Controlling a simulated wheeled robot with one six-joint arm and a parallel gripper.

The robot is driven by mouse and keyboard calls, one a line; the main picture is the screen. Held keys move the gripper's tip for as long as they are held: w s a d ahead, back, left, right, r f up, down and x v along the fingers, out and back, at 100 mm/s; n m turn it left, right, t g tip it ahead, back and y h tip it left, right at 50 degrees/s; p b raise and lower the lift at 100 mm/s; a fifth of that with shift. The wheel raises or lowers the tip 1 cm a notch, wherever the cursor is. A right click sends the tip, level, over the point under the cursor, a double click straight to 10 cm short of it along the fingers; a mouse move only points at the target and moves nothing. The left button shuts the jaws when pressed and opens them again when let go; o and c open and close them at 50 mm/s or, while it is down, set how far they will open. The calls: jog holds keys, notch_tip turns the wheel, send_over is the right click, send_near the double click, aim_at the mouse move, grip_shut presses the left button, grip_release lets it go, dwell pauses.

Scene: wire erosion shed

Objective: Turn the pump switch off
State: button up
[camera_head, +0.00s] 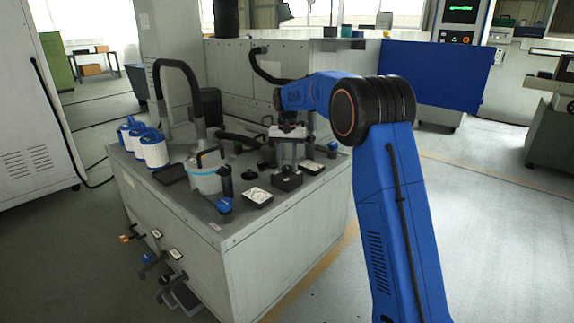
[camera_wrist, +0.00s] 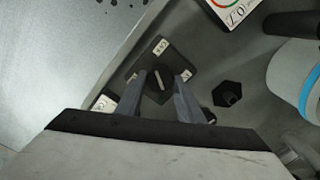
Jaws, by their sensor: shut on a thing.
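The pump switch is a dark square block (camera_head: 287,183) near the front right edge of the grey cabinet top. In the wrist view its black plate (camera_wrist: 163,52) carries a small white label that seems to read OFF, with other white labels beside it. My gripper (camera_wrist: 167,80) points down at the switch, its two grey fingers on either side of the dark knob (camera_wrist: 158,84), shut on it. A pale pointer line on the knob slants between the fingers; which label it points to I cannot tell. In the head view my gripper (camera_head: 287,165) is just above the block.
A white pot with a blue band (camera_head: 204,181), a white labelled plate (camera_head: 257,195) and several white filter cartridges (camera_head: 154,149) stand to the left on the cabinet top (camera_head: 235,225). A black hexagonal knob (camera_wrist: 228,94) is close to the right finger. Floor is open at right.

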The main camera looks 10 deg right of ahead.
aim_at(287, 167)
dwell(0.4)
jog(key=o, duration=1.1)
jog(key=shift+c, duration=0.2)
jog(key=shift+r, duration=0.1)
notch_tip(287, 167, up, 17)
jog(key=shift+r, duration=0.15)
